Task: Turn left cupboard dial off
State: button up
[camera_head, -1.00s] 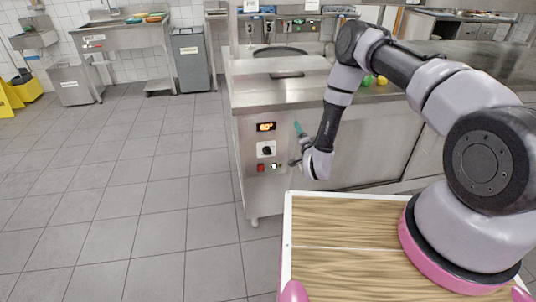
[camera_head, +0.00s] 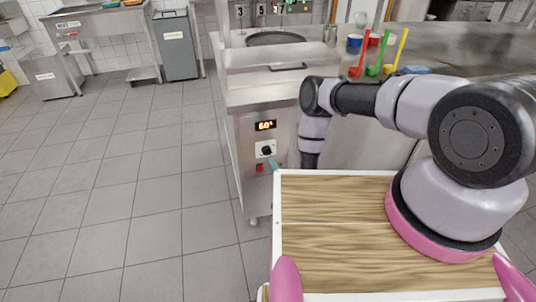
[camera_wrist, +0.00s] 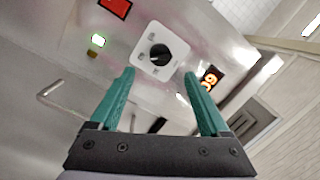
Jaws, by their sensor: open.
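The dial (camera_head: 266,149) is a black knob on a white square plate, on the steel front of the left cupboard unit (camera_head: 242,137). It also shows in the wrist view (camera_wrist: 160,54), ahead of and between my teal fingertips. My gripper (camera_wrist: 159,73) is open, its fingers spread to either side of the plate in that picture, with nothing between them. I cannot tell whether the fingers touch the panel.
An orange digital display (camera_head: 265,125) is lit above the dial. A red button (camera_head: 259,168) sits below it, and a lit green-white button (camera_wrist: 98,40) shows in the wrist view. Colored utensils (camera_head: 374,69) stand on the counter. The tiled floor at left is clear.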

aim_at(268, 154)
jog(key=x, duration=0.8)
jog(key=shift+w, duration=0.25)
grip_shut()
